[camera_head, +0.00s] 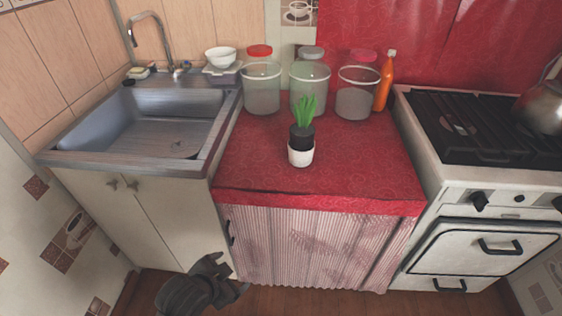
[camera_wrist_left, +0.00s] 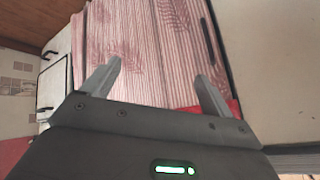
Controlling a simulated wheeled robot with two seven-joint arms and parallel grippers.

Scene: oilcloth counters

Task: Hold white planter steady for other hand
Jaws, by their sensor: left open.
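The white planter (camera_head: 300,155) stands upright on the red oilcloth counter (camera_head: 352,170), near its middle. A dark pot (camera_head: 301,137) with a green plant (camera_head: 305,110) sits in or on top of it. My left gripper (camera_head: 232,277) is low in front of the counter, below its top and well apart from the planter. In the left wrist view its two fingers (camera_wrist_left: 158,85) are spread with nothing between them, facing the striped curtain (camera_wrist_left: 150,45). My right gripper is in neither view.
Several clear jars stand at the back, one with a red lid (camera_head: 260,51), beside an orange bottle (camera_head: 384,82). A metal sink (camera_head: 150,125) is at left, a stove (camera_head: 470,130) at right. The counter around the planter is clear.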

